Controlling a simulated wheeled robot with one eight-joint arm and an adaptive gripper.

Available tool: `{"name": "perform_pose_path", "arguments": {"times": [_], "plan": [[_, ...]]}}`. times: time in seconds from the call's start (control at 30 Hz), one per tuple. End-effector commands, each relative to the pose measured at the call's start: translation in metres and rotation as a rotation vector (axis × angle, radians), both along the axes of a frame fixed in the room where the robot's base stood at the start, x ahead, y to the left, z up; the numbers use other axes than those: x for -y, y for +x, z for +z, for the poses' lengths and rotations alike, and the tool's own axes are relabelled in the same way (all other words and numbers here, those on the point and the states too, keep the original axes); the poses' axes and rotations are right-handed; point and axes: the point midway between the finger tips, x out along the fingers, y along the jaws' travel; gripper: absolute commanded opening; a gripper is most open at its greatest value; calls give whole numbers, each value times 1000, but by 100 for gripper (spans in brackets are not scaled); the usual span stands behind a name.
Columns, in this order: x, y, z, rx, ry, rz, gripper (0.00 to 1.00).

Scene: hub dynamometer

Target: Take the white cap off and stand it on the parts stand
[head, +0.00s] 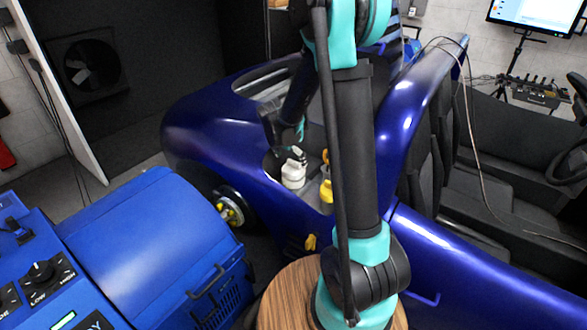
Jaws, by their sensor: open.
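The white cap (293,174) is a small rounded white piece, upright in a dark opening of the blue car body, near the middle of the head view. My gripper (293,155) is open and points down just above the cap. Its fingertips are close to the cap's top; I cannot tell whether they touch it. A round wooden top (285,292), possibly the parts stand, is at the bottom centre. My arm hides part of it, and its visible part is bare.
Yellow pieces (326,191) sit just right of the cap, partly behind my arm. The blue car body (215,125) surrounds the opening. A blue dynamometer unit (150,245) stands at the lower left, beside a wheel hub (229,210). Seats are at the right.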

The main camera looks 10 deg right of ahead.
Motion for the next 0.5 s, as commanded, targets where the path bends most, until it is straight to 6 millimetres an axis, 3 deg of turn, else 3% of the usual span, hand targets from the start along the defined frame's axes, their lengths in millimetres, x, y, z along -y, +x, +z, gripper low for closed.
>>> {"name": "perform_pose_path", "arguments": {"times": [0.3, 0.5], "plan": [[10, 9, -36, 1, 1, -2, 91], [13, 11, -46, 0, 0, -1, 91]]}}
